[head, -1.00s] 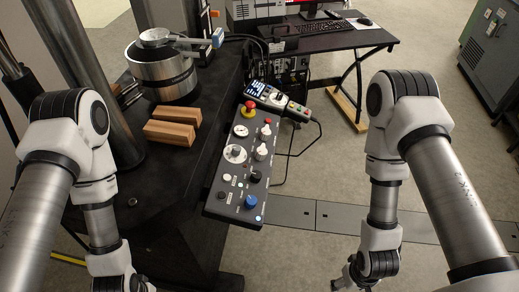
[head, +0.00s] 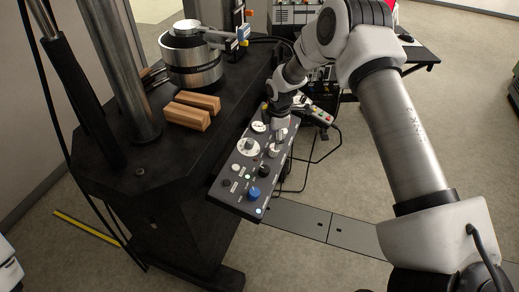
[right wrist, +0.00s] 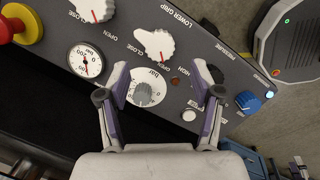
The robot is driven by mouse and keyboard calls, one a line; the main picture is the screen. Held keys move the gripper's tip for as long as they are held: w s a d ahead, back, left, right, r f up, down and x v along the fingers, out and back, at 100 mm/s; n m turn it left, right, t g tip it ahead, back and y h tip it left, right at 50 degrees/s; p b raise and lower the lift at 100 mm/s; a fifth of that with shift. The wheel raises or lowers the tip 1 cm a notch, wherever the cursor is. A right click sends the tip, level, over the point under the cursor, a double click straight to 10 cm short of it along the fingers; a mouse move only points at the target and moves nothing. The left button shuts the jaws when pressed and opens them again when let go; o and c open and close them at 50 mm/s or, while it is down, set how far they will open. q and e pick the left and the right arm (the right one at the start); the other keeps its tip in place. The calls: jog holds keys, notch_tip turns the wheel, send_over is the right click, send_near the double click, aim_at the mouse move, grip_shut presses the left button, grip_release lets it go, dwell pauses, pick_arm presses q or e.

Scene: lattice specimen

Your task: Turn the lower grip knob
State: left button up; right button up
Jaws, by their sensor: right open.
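The lower grip knob (right wrist: 155,44) is a white pointer knob on the dark control panel, with OPEN and CLOSE marked around it in the right wrist view. In the head view it shows (head: 274,150) just below my right gripper (head: 280,127). In the right wrist view my right gripper (right wrist: 162,76) is open and empty, its two pale fingers spread over the panel. The knob lies beyond the fingertips, within the width of the gap; I see no contact. My left gripper is out of view.
A similar white knob (right wrist: 93,8), a gauge (right wrist: 86,61), a white PSI dial (right wrist: 147,88) and a blue knob (right wrist: 248,102) share the panel (head: 226,199). A red and yellow button (right wrist: 16,25) is at its far left. Wooden blocks (head: 188,116) lie on the black machine table.

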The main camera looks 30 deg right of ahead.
jog(key=f, duration=0.3)
jog(key=w+f, duration=0.1)
jog(key=f, duration=0.1)
jog(key=shift+d+f+p, duration=0.1)
jog(key=shift+f+p, duration=0.1)
jog(key=shift+p, duration=0.2)
jog(key=shift+f, duration=0.6)
